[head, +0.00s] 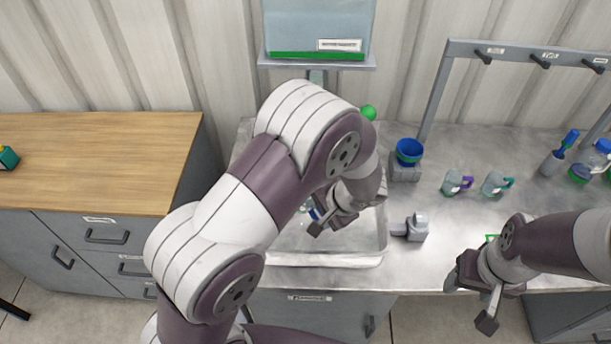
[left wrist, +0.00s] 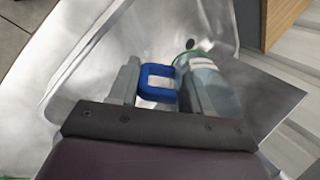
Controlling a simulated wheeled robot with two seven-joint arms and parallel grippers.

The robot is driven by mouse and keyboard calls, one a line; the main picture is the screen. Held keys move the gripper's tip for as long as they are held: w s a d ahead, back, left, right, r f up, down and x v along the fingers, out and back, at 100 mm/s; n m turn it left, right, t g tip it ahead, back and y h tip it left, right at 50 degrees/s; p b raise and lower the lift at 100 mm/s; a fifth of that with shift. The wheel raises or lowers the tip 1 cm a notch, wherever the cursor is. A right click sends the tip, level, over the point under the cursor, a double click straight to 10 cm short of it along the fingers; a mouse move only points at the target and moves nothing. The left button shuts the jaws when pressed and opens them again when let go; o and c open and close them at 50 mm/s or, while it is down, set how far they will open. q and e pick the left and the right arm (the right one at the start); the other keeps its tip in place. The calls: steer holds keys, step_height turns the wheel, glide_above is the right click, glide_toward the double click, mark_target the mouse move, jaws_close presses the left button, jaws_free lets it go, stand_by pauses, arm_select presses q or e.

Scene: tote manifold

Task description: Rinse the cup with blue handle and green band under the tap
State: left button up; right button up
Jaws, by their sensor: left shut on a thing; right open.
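My left gripper (left wrist: 160,92) is shut on the blue handle (left wrist: 157,70) of a cup. In the head view my left gripper (head: 322,220) is over the sink basin (head: 345,261), and only a bit of blue (head: 314,213) shows of the cup. My left arm hides the tap outlet and most of the cup. My right gripper (head: 471,302) is open and empty at the counter's front edge.
A water tank (head: 315,30) hangs above the sink; a green knob (head: 369,113) shows below it. Right of the sink are a blue bowl (head: 409,147) on a grey block, a grey fixture (head: 411,229), purple-handled (head: 453,184) and teal-handled (head: 492,185) cups, and a hook rack (head: 510,51).

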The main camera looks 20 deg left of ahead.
arm_select(q)
steer(key=s+d+r+p, duration=0.2)
steer(key=s+r, duration=0.2)
steer(key=shift+s, duration=0.3)
stand_by(0.5)
